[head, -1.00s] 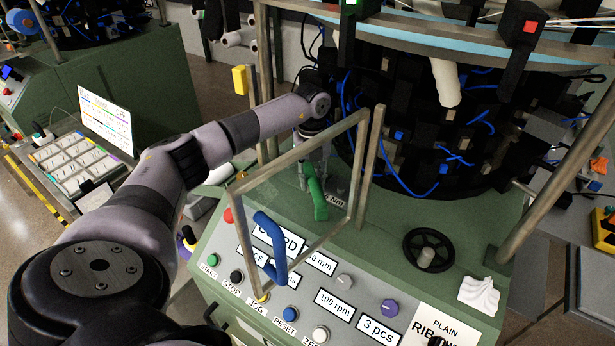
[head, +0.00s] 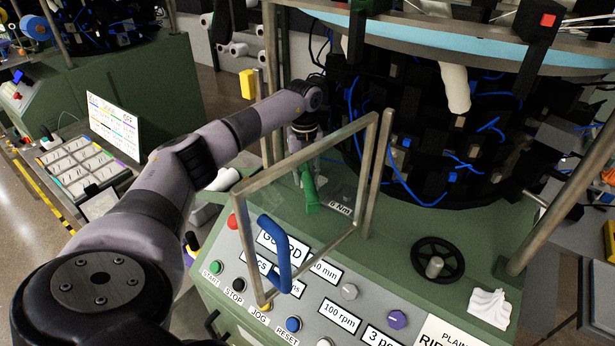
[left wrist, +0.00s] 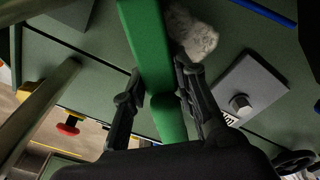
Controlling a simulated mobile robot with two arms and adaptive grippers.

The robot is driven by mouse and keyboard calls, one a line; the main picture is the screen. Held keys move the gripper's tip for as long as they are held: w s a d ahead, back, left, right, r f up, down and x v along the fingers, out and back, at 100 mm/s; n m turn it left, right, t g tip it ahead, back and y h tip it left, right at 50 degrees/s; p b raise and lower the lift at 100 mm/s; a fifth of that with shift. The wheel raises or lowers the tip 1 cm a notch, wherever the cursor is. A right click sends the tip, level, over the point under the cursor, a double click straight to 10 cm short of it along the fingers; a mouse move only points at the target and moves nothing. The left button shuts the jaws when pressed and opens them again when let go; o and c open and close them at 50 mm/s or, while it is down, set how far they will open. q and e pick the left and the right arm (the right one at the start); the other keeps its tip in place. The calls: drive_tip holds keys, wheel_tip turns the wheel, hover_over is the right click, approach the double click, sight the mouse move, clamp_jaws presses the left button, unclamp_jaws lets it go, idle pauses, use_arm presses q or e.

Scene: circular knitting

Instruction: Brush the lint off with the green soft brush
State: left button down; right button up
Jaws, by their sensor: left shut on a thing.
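The green brush (head: 310,192) is held above the green machine deck, behind the guard frame in the head view. My left gripper (head: 308,166) is shut on it. In the left wrist view the brush (left wrist: 150,50) runs between the two fingers of my left gripper (left wrist: 160,82). A grey fluffy clump of lint (left wrist: 192,32) lies on the deck just right of the brush in that view. I cannot tell whether the brush touches it or the deck. The bristles are not clearly visible. My right gripper is not in view.
The metal guard frame (head: 371,185) with a blue handle (head: 276,258) stands in front of my forearm's end. The knitting cylinder with black feeders and blue yarns (head: 425,130) is close behind. A "0 Nm" plate (head: 340,208) and a black handwheel (head: 437,260) are to the right.

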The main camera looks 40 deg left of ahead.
use_arm(q)
drive_tip(key=shift+w+a+f+b, duration=0.15)
drive_tip(key=shift+a+b, duration=0.2)
drive_tip(key=shift+a, duration=0.95)
drive_tip(key=shift+d, duration=0.15)
drive_tip(key=shift+d+p, duration=0.3)
drive_tip(key=shift+p, duration=0.1)
drive_tip(key=d, duration=0.1)
drive_tip(key=d+p, duration=0.1)
drive_tip(key=d, duration=0.1)
drive_tip(key=shift+w, duration=0.2)
drive_tip(key=shift+w+d, duration=0.1)
drive_tip(key=shift+d, duration=0.5)
drive_tip(key=shift+p, duration=0.3)
drive_tip(key=shift+d, duration=1.45)
drive_tip(key=shift+f, duration=0.1)
